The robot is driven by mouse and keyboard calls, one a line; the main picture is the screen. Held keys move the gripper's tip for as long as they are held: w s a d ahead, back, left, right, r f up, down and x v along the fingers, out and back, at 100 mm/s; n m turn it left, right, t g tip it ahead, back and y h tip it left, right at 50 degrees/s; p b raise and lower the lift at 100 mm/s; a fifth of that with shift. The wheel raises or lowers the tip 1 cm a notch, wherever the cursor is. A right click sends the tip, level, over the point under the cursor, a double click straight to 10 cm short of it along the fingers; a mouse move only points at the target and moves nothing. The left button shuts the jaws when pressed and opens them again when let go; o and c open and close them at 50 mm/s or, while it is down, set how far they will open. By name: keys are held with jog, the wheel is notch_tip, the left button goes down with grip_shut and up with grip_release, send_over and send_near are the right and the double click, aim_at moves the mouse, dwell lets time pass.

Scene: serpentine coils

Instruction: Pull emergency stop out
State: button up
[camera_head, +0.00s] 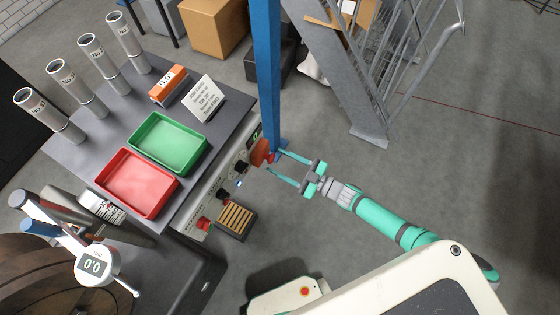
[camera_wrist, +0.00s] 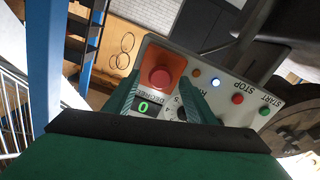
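The emergency stop, a round red button (camera_wrist: 160,77) on an orange-red plate, sits on the control panel (camera_wrist: 228,112). In the head view, the red button (camera_head: 271,157) with its orange plate shows at the right end of the panel along the table's edge. My gripper (camera_head: 273,160) is open, its two teal fingers reaching left towards the button. In the wrist view, the gripper (camera_wrist: 160,74) has its fingertips on either side of the button, with gaps visible. I cannot tell how deep the fingers reach or whether the button is pressed in.
A blue post (camera_head: 267,70) stands close behind the gripper. The panel also has a green digital display (camera_wrist: 146,106), a dark knob (camera_wrist: 188,109), a lit white button (camera_wrist: 215,82) and red and green buttons. Red (camera_head: 137,183) and green (camera_head: 168,143) trays stand on the table. Open floor lies right.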

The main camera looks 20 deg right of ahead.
jog(key=v, duration=1.1)
jog(key=shift+s, duration=0.1)
dwell(0.5)
jog(key=s+a+m+h, duration=0.55)
jog(key=s+a, duration=0.65)
jog(key=s, duration=0.4)
jog(key=a+r+m+t+h, duration=0.1)
jog(key=a+r+m+h, duration=0.4)
jog(key=a+r, duration=0.6)
jog(key=shift+s+a+r, duration=0.35)
jog(key=shift+s+r, duration=0.1)
jog(key=shift+r, duration=0.3)
jog(key=shift+h, duration=0.25)
